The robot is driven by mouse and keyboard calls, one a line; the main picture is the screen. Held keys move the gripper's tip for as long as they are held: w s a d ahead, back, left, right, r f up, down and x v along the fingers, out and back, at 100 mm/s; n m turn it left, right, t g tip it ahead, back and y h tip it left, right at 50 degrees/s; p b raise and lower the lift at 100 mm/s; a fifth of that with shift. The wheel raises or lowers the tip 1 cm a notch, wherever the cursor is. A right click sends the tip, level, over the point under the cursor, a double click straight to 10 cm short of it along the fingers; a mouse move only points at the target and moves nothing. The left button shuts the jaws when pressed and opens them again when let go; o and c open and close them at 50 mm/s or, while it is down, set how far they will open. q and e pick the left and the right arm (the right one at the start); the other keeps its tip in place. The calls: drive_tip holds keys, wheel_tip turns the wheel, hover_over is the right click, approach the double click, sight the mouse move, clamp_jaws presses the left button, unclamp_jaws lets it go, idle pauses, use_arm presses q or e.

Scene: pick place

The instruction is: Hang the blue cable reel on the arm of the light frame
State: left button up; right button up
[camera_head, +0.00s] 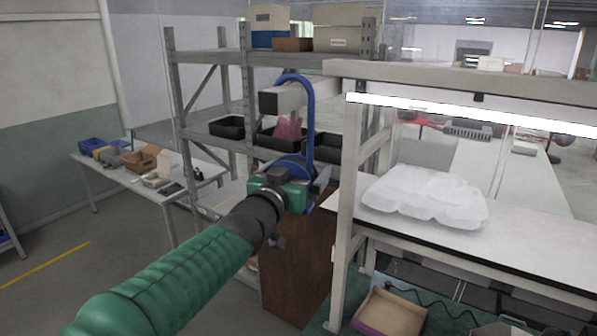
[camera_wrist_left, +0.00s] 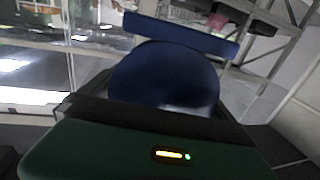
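The blue cable reel (camera_head: 311,132) is in the middle of the head view, with its tall loop upright and its lower part at my left gripper (camera_head: 300,178). The loop passes over the top of the light frame's pale arm (camera_head: 287,97), and its right side crosses in front of the arm. The loop's far side is mostly hidden, so I cannot tell if the loop rests on the arm. My left gripper is below the arm and appears shut on the reel's lower part. In the left wrist view the reel (camera_wrist_left: 165,80) fills the space before the gripper. My right gripper is out of view.
The light frame's post (camera_head: 347,200) and workbench stand at the right, with a translucent bag (camera_head: 425,194) on the bench. A grey shelf (camera_head: 215,140) with black bins stands behind. A side table (camera_head: 130,175) with small boxes is at the left. An open box (camera_head: 390,312) lies below.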

use_arm(q)
drive_tip(key=shift+f, duration=0.25)
drive_tip(key=b+v, duration=0.2)
drive_tip(key=v, duration=1.5)
drive_tip(key=a+f+n+g+y+b, duration=0.25)
drive_tip(key=a+f, duration=0.25)
drive_tip(key=f, duration=0.9)
drive_tip(key=a+f+n+g+y+b, duration=0.1)
drive_tip(key=a+f+g+y+b, duration=0.25)
drive_tip(key=f, duration=1.15)
drive_tip(key=s+a+f+g+b, duration=0.3)
drive_tip(key=s+f, duration=0.6)
drive_tip(key=f, duration=0.4)
drive_tip(key=s+a+f+g+b, duration=0.2)
drive_tip(key=s+f+g, duration=0.3)
drive_tip(key=s+f, duration=0.5)
wheel_tip(320, 180, down, 3)
drive_tip(key=shift+a+f+n+y+b, duration=0.1)
drive_tip(key=shift+a+n+y+b, duration=0.3)
drive_tip(key=shift+a+n, duration=0.05)
